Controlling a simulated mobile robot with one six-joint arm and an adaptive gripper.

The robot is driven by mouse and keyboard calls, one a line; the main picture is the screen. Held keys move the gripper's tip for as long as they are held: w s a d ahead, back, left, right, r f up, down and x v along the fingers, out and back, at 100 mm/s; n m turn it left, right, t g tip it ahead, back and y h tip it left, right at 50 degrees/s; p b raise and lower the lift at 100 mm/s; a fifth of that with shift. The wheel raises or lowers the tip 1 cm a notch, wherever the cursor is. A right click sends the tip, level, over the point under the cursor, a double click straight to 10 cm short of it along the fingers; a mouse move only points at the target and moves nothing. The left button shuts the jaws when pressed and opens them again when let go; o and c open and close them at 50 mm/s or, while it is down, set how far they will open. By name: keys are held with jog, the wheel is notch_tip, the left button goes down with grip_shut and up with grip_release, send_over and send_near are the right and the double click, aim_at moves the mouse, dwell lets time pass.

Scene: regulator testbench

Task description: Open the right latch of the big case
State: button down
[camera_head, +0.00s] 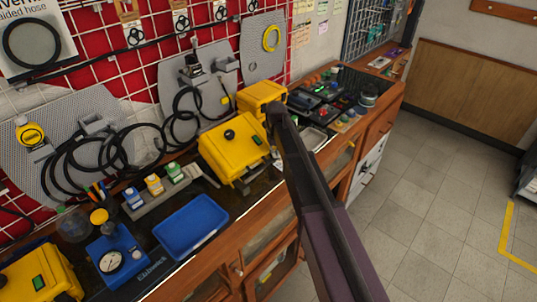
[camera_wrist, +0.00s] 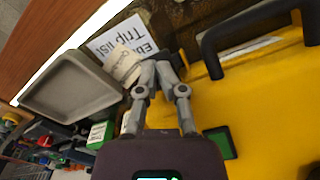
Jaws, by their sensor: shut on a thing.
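The big yellow case (camera_head: 228,150) stands on the bench with its lid down. It fills the right of the wrist view (camera_wrist: 265,100), with its black handle (camera_wrist: 212,55) and a green label (camera_wrist: 219,143). My gripper (camera_wrist: 158,62) is at the case's front edge, on the tray side of the handle. Its fingers are close together, shut on what appears to be the right latch, which the fingertips mostly hide. In the head view my arm hides the gripper and the case's right front corner.
A grey tray (camera_wrist: 72,88) and printed paper labels (camera_wrist: 118,40) lie beside the gripper. A second yellow case (camera_head: 262,93) stands behind. A blue tray (camera_head: 190,226) and small bottles (camera_head: 154,184) sit to the left. The floor before the bench is clear.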

jog(key=shift+s+d+f+b, duration=0.45)
jog(key=shift+d+f+b, duration=0.05)
jog(key=shift+f+b, duration=0.25)
dwell(1.0)
jog(key=shift+d+r+p, duration=0.1)
jog(key=shift+r+p, duration=0.05)
jog(key=shift+p, duration=0.15)
jog(key=shift+s+d+r+p, duration=0.5)
jog(key=shift+r+p, duration=0.25)
jog(key=shift+p, duration=0.05)
dwell(0.5)
notch_tip(320, 180, up, 7)
jog(key=p, duration=0.7)
dwell(0.4)
jog(key=shift+s, duration=0.1)
